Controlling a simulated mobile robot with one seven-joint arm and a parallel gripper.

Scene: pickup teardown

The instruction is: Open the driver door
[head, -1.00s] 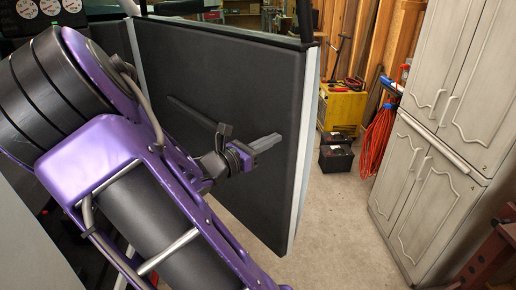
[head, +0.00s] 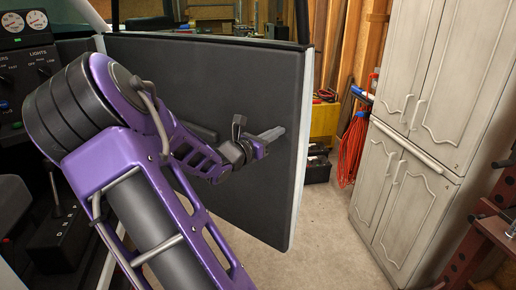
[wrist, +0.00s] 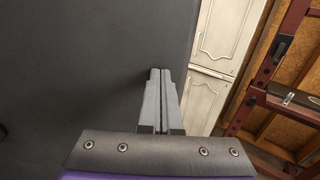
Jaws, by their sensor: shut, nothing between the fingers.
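The driver door (head: 230,90) stands swung open, its dark inner panel facing me and its pale free edge at the right. My gripper (head: 282,131) is shut and empty, in front of the inner panel near that edge. In the wrist view my gripper's fingers (wrist: 159,72) lie together, with the dark door panel (wrist: 80,60) filling the left and middle. I cannot tell whether the fingertips touch the panel. My purple arm hides part of the panel's lower left.
Pale cabinets (head: 405,130) stand at the right, with a dark red metal frame (head: 490,225) at the lower right. A yellow box (head: 324,120) and an orange cord (head: 352,150) are behind the door. Bare floor (head: 318,230) lies between door and cabinets. A dashboard (head: 25,60) is at the left.

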